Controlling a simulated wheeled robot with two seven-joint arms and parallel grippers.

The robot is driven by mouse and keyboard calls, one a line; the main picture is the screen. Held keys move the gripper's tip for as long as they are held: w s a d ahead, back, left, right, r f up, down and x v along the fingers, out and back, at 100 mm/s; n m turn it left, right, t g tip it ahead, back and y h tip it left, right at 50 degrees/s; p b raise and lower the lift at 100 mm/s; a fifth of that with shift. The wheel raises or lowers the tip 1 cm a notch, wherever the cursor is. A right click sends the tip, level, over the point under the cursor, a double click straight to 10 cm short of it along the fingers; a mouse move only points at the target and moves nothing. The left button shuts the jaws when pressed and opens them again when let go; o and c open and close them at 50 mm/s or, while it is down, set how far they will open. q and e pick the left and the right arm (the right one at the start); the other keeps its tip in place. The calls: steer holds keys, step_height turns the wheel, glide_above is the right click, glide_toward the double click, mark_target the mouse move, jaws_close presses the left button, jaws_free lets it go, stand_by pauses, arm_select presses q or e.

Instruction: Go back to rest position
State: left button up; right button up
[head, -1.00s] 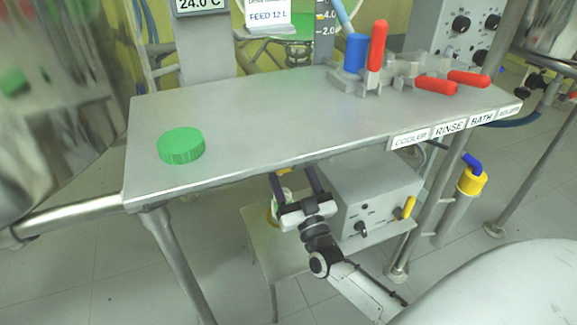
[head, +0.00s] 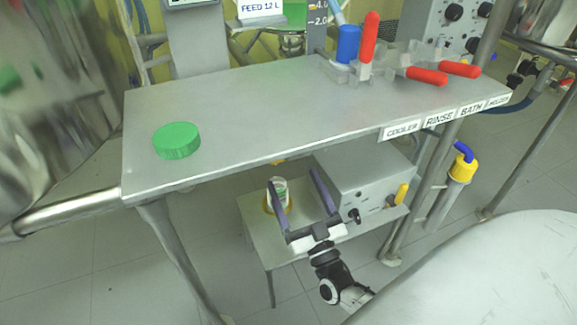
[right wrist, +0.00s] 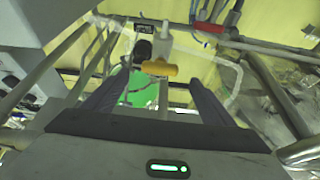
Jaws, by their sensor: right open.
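My right gripper (head: 293,190) is below the front edge of the steel table in the head view. Its two dark fingers are spread wide apart with nothing between them. A small container with a white and green side (head: 279,192) stands on the low shelf behind the left finger, which partly covers it. In the right wrist view the open fingers (right wrist: 158,90) point toward an orange-yellow handle (right wrist: 159,68) and a green patch beyond. My left gripper does not show.
The steel table (head: 240,110) holds a green lid (head: 176,141) at left and red-handled valves (head: 428,76) at right. A grey control box (head: 362,180) stands right of the gripper on the low shelf (head: 258,228). Open floor lies in front.

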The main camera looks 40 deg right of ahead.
steer(key=shift+v, duration=0.9)
